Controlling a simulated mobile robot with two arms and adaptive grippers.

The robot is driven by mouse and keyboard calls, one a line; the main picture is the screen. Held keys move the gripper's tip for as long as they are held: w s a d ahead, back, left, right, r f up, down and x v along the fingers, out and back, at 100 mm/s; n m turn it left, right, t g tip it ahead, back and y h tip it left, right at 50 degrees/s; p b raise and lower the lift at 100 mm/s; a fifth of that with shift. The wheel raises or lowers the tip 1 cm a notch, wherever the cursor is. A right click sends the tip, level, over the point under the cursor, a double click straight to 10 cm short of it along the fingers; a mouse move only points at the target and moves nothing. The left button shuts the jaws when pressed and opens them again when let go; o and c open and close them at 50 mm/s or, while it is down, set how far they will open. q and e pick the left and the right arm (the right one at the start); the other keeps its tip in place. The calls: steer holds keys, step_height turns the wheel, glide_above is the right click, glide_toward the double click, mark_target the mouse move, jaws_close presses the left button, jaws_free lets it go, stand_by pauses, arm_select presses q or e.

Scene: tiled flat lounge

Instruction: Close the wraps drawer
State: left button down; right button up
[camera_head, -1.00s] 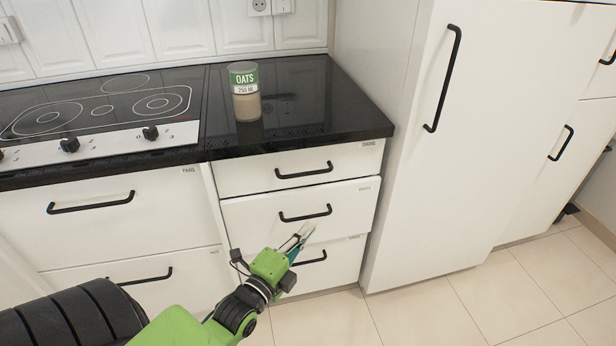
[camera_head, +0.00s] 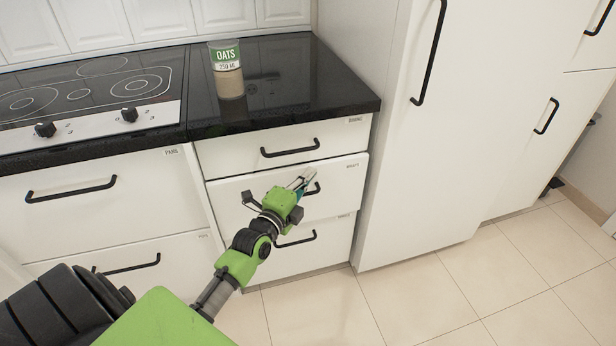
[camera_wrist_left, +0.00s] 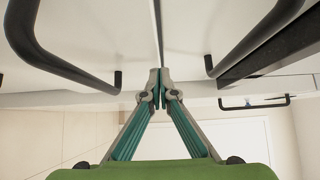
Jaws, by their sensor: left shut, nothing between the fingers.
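The wraps drawer (camera_head: 235,205) appears to be the white middle drawer of the stack right of the hob; its label is too small to read surely. Its front seems to stand slightly proud, with a dark line along its top edge. Its black bar handle (camera_head: 313,188) is partly hidden by my left gripper (camera_head: 303,181). That gripper is shut and empty, in front of the drawer near the handle's right half. In the left wrist view, the shut fingertips (camera_wrist_left: 160,85) point toward a seam between two fronts, with a handle on each side. Contact cannot be told.
The top drawer (camera_head: 225,153) and bottom drawer (camera_head: 335,243) look shut. An oats jar (camera_head: 229,75) stands on the black counter (camera_head: 300,80). A tall white cabinet (camera_head: 420,180) stands close on the right. The tiled floor (camera_head: 430,290) in front is clear.

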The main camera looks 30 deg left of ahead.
arm_select(q)
steer(key=shift+w+a, duration=0.15)
arm_select(e)
steer(key=shift+r, duration=0.2)
arm_select(q)
steer(key=shift+w+a+r, duration=0.25)
steer(key=shift+w+a, duration=0.5)
steer(key=shift+a, duration=0.2)
arm_select(e)
steer(key=shift+r, duration=0.2)
